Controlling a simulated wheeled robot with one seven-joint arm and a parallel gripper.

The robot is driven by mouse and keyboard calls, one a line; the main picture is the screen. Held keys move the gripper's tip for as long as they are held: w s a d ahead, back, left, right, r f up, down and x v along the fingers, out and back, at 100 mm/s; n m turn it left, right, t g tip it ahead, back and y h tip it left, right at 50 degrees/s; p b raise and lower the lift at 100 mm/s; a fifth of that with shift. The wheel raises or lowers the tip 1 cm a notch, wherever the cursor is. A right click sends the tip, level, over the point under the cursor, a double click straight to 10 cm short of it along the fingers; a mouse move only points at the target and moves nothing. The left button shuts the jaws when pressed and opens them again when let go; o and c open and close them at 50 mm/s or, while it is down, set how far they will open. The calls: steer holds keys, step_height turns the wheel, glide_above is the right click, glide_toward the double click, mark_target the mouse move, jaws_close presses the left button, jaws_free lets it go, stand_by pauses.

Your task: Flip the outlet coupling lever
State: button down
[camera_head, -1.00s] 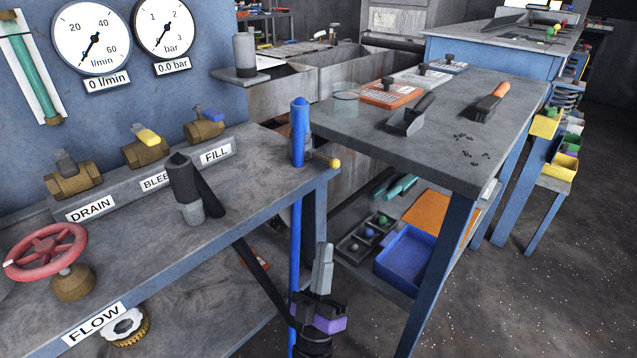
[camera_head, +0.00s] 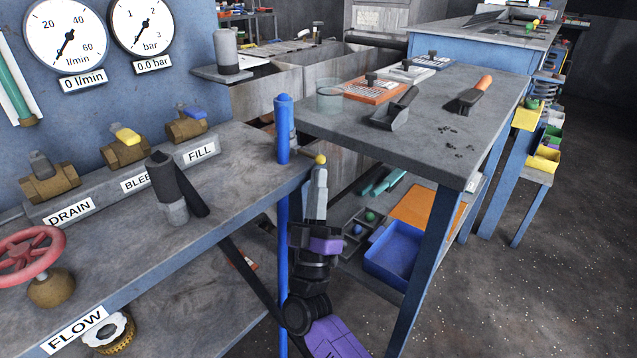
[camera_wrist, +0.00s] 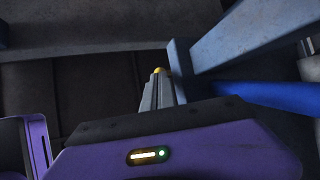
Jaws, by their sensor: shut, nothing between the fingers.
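A yellow ball knob (camera_head: 320,159) sits at the end of a short lever at the front right corner of the bench, beside the upright blue post (camera_head: 283,130). I take this for the outlet coupling lever; most of its body is hidden behind the post. My gripper (camera_head: 318,174) points up with its fingers together, just below the knob. In the wrist view the shut fingertips (camera_wrist: 159,80) stand in front of a bit of yellow (camera_wrist: 159,70), mostly hidden by them. I cannot tell whether they touch the knob.
The workbench (camera_head: 240,165) with DRAIN, BLEED and FILL valves lies to the left. A second table (camera_head: 430,140) with scoops and a glass dish stands close on the right. A blue bin (camera_head: 396,252) is on its lower shelf. Open floor (camera_head: 560,260) lies further right.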

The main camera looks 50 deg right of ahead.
steer(key=shift+d+r, duration=0.15)
steer(key=shift+r, duration=0.1)
steer(key=shift+r+p, duration=0.1)
steer(key=shift+p, duration=0.2)
